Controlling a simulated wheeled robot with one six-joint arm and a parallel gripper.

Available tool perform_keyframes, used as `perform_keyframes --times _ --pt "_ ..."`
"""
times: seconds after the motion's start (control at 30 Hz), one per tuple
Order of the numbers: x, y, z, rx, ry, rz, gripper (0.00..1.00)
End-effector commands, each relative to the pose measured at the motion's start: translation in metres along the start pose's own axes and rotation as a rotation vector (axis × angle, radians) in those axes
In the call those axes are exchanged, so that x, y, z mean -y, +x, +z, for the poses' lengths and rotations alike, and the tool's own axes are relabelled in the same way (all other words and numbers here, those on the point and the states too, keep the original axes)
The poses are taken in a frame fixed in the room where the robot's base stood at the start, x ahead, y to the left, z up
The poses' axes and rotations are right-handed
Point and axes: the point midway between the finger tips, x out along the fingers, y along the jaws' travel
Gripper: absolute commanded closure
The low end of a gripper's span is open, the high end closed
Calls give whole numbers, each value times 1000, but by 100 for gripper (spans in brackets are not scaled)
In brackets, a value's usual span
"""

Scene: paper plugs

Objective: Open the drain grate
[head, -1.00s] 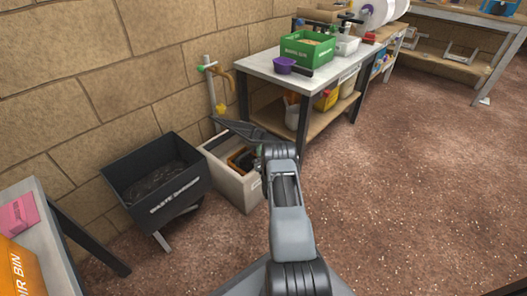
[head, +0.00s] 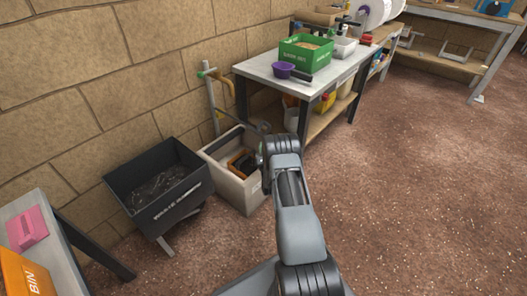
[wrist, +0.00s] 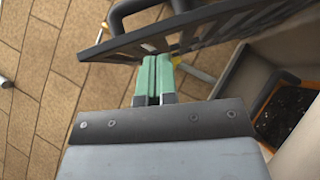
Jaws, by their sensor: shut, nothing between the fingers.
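The grate (wrist: 200,32), a dark slatted panel, crosses the top of the wrist view at a slant, with thick dark bars behind it. My gripper (wrist: 153,66) is shut and empty, its green fingertips together at the panel's lower edge. I cannot tell whether they touch it. In the head view my arm hides the gripper. The pale trough (head: 240,190) stands left of my arm. Inside it is an orange-rimmed dark square (head: 243,161), which also shows in the wrist view (wrist: 283,108), uncovered by the panel.
A workbench (head: 262,66) with a green bin (head: 306,53) stands at the back right. The floor on the right is clear.

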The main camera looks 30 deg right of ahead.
Motion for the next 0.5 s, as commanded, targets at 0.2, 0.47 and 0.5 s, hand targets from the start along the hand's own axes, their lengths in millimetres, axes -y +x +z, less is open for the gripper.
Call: perform_keyframes --times 0.2,0.47,0.5 --pt "7 -41 -12 3 -2 -11 100" --pt "17 -96 -16 2 -1 -5 100" --pt "19 -99 -17 3 -1 -4 100"
